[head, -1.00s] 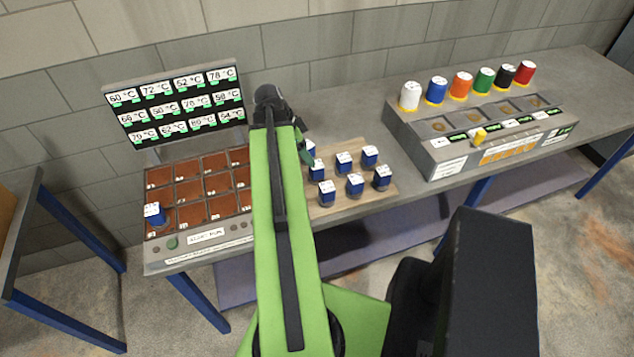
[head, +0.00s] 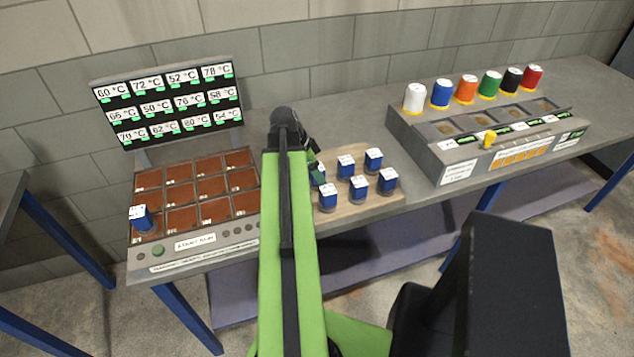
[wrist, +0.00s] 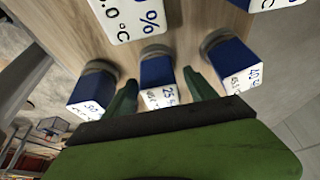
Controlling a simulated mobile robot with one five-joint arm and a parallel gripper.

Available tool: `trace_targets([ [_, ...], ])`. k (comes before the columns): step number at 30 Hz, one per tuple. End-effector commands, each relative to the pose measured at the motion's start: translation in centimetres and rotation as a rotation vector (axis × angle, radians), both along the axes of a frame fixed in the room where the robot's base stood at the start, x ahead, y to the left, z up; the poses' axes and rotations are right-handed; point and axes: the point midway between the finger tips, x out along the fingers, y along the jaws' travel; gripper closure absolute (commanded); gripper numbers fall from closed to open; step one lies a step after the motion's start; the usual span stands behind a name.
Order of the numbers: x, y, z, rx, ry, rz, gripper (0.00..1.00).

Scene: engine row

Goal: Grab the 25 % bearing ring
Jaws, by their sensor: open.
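The 25 % piece (wrist: 158,72) is a blue block with a white label reading "25" and a grey ring at its end. It stands on a wooden board (wrist: 185,20). My gripper (wrist: 162,90) is open, with one green finger on each side of this piece; I cannot tell whether they touch it. In the head view my gripper (head: 313,158) is at the left end of the board (head: 345,212), partly covering the back left blue piece (head: 317,174). I cannot tell from the head view which piece is the 25 % one.
Similar blue pieces flank it closely on the left (wrist: 95,82) and right (wrist: 232,62) in the wrist view. A rack with brown compartments (head: 190,240) is left of the board, holding one blue piece (head: 140,216). A grey station (head: 440,165) with coloured spools is to the right.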

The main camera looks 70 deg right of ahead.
Motion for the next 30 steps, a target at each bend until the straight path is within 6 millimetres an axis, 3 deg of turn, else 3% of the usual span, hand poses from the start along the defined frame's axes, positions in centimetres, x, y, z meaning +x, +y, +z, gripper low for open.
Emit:
trace_targets([
  [2, 0.01, 0.00, 0.09, 0.000, 0.000, 0.000, 0.40],
  [16, 0.00, 0.00, 0.09, 0.000, 0.000, -0.001, 1.00],
  [30, -0.03, -0.02, 0.38, 0.000, 0.000, -0.001, 1.00],
])
